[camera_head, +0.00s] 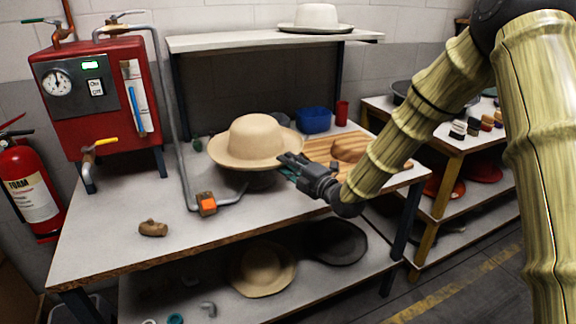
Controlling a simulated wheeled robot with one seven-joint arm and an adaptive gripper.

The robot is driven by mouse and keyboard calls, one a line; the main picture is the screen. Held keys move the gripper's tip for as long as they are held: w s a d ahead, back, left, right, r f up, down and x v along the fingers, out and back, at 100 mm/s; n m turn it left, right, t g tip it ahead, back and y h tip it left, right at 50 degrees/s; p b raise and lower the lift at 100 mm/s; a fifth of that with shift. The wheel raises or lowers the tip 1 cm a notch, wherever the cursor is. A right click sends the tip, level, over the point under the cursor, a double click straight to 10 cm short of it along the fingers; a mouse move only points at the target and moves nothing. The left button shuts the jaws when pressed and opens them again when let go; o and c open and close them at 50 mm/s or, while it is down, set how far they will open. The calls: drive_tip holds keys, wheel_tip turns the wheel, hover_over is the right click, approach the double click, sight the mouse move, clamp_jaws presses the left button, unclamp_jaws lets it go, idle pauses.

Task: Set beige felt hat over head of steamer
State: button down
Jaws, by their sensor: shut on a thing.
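The beige felt hat (254,140) is upright above the middle of the grey work table, with its crown up and brim roughly level. My gripper (292,163) reaches in from the right and is shut on the hat's right brim edge. The steamer head (262,180) shows as a dark round shape directly under the hat, at the end of a grey pipe. The hat hides most of its top, so I cannot tell whether the brim rests on it or hangs just above.
A wooden board (320,146), blue bin (314,120) and red cup (342,113) stand behind my gripper. A brown lump (153,228) lies front left. A red boiler (95,100) stands at the left.

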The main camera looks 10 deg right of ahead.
drive_tip(key=shift+f+b, duration=0.35)
drive_tip(key=shift+f, duration=0.15)
idle(0.5)
drive_tip(key=c, duration=1.1)
unclamp_jaws()
drive_tip(key=shift+c, duration=0.2)
drive_tip(key=v, duration=1.2)
